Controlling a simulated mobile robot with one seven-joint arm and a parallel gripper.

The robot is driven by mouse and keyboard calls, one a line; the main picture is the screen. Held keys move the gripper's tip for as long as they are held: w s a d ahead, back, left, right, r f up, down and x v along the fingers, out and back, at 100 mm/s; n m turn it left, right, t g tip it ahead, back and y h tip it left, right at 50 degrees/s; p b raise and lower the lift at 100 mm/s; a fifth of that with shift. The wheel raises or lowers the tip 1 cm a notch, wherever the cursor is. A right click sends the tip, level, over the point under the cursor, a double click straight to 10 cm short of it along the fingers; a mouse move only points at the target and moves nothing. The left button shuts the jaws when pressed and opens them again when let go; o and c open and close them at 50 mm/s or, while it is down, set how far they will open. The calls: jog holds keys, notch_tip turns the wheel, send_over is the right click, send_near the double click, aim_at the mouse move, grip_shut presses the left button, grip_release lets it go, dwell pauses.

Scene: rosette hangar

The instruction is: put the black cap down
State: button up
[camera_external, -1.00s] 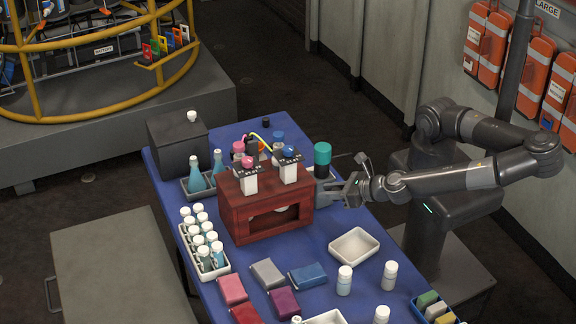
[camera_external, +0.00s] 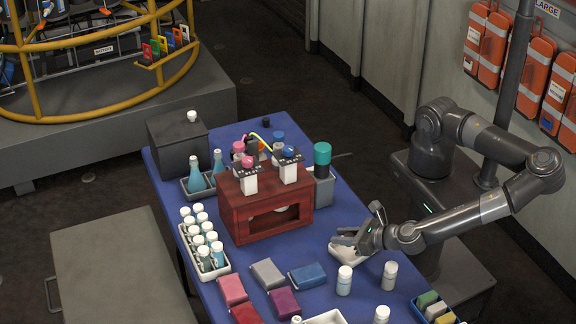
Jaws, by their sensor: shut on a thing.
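My gripper (camera_external: 347,238) is low over the white tray (camera_external: 366,258) at the right of the blue table, its fingers pointing left. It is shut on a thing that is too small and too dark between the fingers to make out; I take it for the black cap. The gripper hides part of the tray. I cannot tell whether the held thing touches the tray.
The dark red wooden stand (camera_external: 262,208) is left of my gripper. A teal-capped bottle (camera_external: 322,154) stands behind it. White-capped bottles (camera_external: 344,281) stand close in front of the tray. A small black piece (camera_external: 266,123) is at the table's back edge.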

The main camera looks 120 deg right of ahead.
jog(key=shift+f, duration=1.55)
jog(key=shift+f, duration=0.15)
jog(key=shift+f, duration=0.45)
jog(key=o, duration=1)
jog(key=shift+c, duration=0.2)
